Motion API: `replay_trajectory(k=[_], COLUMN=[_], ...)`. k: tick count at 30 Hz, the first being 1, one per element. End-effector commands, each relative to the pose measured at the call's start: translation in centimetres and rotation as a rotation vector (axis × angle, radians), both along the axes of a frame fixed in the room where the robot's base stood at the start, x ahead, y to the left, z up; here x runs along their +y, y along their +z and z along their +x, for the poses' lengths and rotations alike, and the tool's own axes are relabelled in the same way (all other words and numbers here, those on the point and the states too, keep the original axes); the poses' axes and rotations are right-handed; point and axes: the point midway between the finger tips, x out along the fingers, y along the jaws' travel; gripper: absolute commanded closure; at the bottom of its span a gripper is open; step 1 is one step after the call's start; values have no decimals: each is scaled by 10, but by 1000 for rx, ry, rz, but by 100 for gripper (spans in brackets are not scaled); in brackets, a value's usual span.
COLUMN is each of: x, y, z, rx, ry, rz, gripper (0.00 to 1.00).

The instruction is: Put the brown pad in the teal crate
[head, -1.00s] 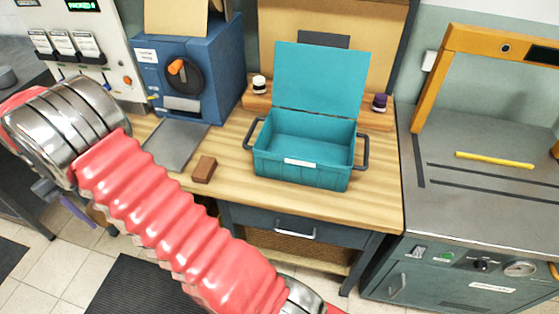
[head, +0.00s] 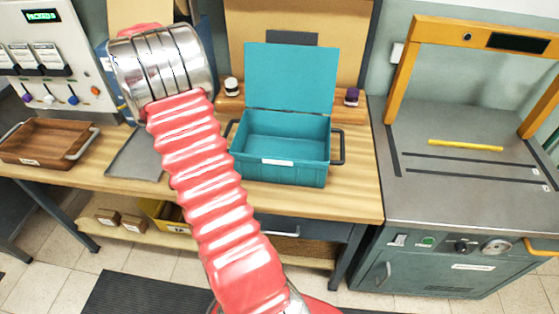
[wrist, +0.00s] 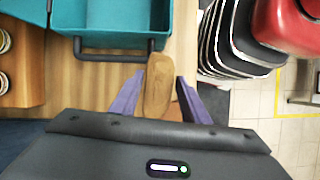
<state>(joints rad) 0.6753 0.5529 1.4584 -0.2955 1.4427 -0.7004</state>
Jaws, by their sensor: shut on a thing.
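The brown pad (wrist: 158,85) is between my gripper's purple fingers in the wrist view. My gripper (wrist: 157,94) is shut on it, over the wooden table just beside the crate's handle. The head view hides both the pad and the gripper behind my red arm. The teal crate (head: 288,173) stands on the table with its lid raised at the back and its inside visible and empty. Its near handle and part of its inside also show in the wrist view, where the crate (wrist: 110,38) is at the upper left.
A grey plate (head: 137,158) lies left of my arm, and a wooden tray (head: 45,158) sits further left. A white jar (head: 232,87) and a purple jar (head: 352,96) stand behind the crate. A grey bench (head: 455,190) with an orange frame is at right.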

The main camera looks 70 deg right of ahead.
Motion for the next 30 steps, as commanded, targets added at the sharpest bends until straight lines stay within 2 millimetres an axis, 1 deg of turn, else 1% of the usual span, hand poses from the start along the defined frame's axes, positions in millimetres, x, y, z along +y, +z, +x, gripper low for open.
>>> replay_trajectory(k=[1,5,6,11,15,21,24,27,30], x=[-16,-49,-58,-92,-117,-142,-149,-152,-154], y=[4,12,14,24,32,44,48,51,52], z=[-17,-56,-69,-123,-173,-244,-271,-288,-295], rx=[-1,-1,-1,-1,-1,0,0,0,0], ry=[-3,13,18,36,51,73,83,90,94], rz=[-1,-2,-2,-2,-2,-1,-1,0,0], gripper=[80,80,80,80,80,80,80,80,80])
